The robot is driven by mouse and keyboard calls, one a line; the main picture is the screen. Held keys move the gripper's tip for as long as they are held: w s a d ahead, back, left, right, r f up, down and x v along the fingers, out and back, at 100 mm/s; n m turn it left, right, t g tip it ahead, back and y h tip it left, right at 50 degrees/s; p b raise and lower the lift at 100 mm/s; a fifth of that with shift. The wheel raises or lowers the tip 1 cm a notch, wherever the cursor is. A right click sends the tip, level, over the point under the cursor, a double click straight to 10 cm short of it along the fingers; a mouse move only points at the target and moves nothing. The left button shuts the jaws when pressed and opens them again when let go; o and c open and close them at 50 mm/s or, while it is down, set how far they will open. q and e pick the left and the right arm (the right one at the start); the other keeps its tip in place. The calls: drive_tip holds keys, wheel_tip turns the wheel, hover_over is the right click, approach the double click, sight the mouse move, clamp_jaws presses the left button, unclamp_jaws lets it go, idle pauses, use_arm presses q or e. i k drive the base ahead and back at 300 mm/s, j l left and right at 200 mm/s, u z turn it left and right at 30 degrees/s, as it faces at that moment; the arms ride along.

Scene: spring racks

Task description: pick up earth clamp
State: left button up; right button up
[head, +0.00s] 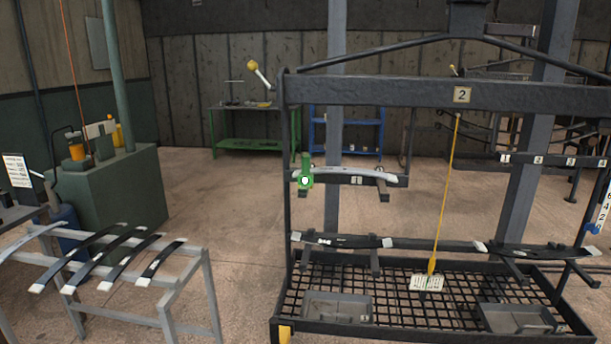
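A small green clamp-like object (306,172) with a white spot on its front is at the left end of a pale curved leaf spring (345,173) on the rack's upper bar. It looks like the earth clamp; it stands upright and seems to touch the spring. Its jaws are too small to make out. Neither of my grippers shows in the head view.
The dark rack (375,93), marked 2, fills the middle and right. A yellow cord (447,190) hangs inside it above a mesh base with grey trays (336,307). A grey stand (190,279) with several leaf springs is at left. Open floor lies between them.

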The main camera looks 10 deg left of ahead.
sight(304, 178)
drive_tip(key=i+l+u, duration=0.15)
drive_tip(key=i+l, duration=0.25)
drive_tip(key=i+l+u, duration=0.15)
drive_tip(key=i+l, duration=0.2)
drive_tip(key=l, duration=0.15)
drive_tip(key=i+l+u, duration=0.1)
drive_tip(key=i+l, duration=0.25)
drive_tip(key=l, duration=0.15)
